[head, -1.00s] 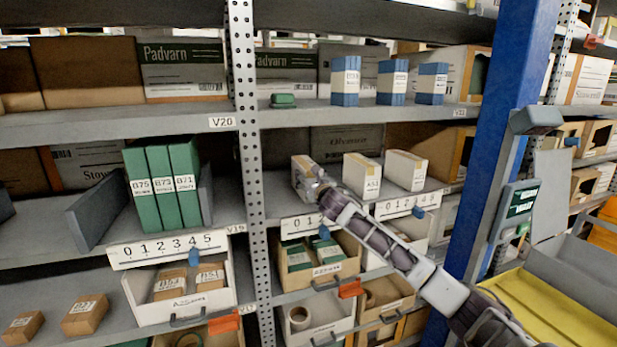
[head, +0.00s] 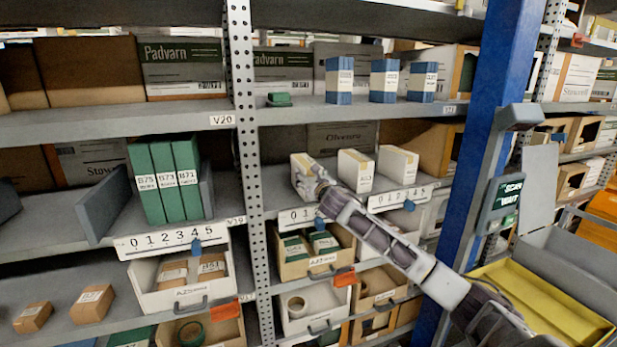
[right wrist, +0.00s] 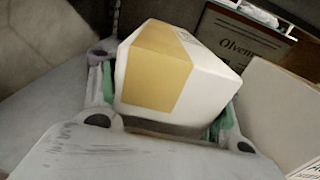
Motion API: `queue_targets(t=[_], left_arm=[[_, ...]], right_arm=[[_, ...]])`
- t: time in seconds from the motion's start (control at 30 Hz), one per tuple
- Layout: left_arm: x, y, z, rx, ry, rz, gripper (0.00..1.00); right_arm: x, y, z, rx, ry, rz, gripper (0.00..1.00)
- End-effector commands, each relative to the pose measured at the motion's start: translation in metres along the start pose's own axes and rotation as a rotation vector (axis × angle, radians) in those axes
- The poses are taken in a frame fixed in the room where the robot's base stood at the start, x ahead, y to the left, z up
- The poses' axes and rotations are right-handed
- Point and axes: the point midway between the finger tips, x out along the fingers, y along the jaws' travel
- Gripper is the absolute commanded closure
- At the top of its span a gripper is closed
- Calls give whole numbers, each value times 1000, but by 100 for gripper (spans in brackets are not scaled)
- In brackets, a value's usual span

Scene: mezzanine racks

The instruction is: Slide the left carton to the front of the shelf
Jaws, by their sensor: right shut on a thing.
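The left carton (head: 304,165), white with a yellow tape band, stands on the middle shelf of the right bay, leftmost of three similar cartons. My right gripper (head: 318,186) reaches it from the front right and is shut on it. In the right wrist view the carton (right wrist: 170,75) sits between the two green-padded fingers (right wrist: 165,115), its yellow band facing the camera. Its lower part is hidden by the gripper. The shelf's front edge (head: 275,212) carries a numbered label strip. My left gripper is not in view.
The middle carton (head: 355,170) and right carton (head: 397,164) stand to the right on the same shelf. A perforated upright (head: 243,130) is close on the left. An Olvenso box (right wrist: 240,45) is behind. Open bins (head: 312,255) hang below, and a blue post (head: 487,150) stands right.

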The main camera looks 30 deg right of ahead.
Motion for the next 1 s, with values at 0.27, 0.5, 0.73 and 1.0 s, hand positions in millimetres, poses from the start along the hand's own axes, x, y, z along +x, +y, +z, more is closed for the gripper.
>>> queue_targets(t=[0.27,0.5,0.73,1.0], left_arm=[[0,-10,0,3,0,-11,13],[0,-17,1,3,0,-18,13],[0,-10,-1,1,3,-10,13],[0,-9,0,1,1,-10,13]], right_arm=[[0,0,0,0,-1,0,13],[0,0,0,0,0,0,13],[-2,0,0,0,0,0,13],[-16,-1,0,-1,1,-1,13]])
